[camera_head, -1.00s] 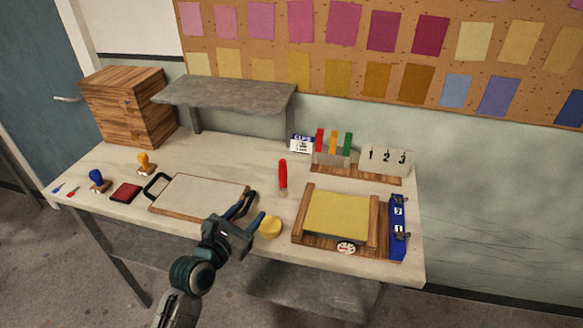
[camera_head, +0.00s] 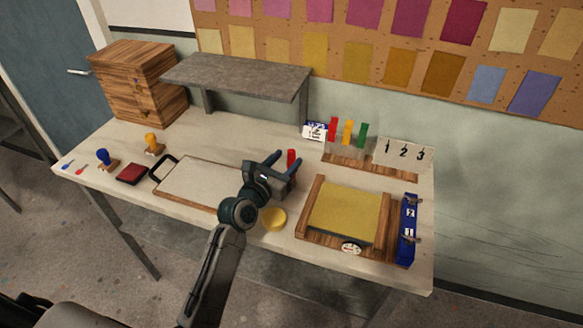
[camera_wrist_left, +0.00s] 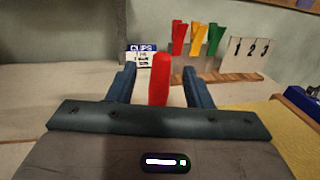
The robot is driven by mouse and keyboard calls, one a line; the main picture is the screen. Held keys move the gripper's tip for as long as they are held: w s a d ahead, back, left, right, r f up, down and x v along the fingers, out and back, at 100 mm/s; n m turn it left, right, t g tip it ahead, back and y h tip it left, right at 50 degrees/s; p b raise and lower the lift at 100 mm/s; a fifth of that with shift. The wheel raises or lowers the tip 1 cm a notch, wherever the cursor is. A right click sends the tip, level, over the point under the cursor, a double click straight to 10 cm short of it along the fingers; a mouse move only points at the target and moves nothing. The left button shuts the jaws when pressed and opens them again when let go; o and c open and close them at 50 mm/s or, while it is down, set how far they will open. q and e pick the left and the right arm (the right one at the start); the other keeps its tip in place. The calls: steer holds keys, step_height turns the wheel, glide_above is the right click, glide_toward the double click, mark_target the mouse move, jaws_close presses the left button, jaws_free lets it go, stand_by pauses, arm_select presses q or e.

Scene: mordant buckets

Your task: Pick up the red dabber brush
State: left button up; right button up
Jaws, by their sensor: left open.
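The red dabber brush (camera_head: 291,157) stands on the table behind my left gripper; in the head view only its upper red part shows above the jaws. My left gripper (camera_head: 286,158) is open and points toward the back of the table. In the left wrist view the red brush (camera_wrist_left: 159,80) shows between the two blue fingers of the gripper (camera_wrist_left: 159,82), with a gap on each side. Its lower end is hidden by the gripper body. I cannot tell whether it is level with the fingertips. My right gripper is not in view.
A white board with a handle (camera_head: 190,187) lies left of the gripper and a yellow round thing (camera_head: 273,219) sits in front. A wooden frame with a yellow sheet (camera_head: 345,212) is on the right. Behind stand a clips box (camera_head: 315,131) and a rack (camera_head: 357,156) of coloured pieces.

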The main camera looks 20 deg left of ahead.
mark_target(289, 158)
arm_select(q)
steer(key=shift+x, duration=1.25)
steer(key=shift+w+d, duration=0.1)
steer(key=shift+w, duration=0.2)
steer(key=shift+c, duration=0.7)
jaws_close()
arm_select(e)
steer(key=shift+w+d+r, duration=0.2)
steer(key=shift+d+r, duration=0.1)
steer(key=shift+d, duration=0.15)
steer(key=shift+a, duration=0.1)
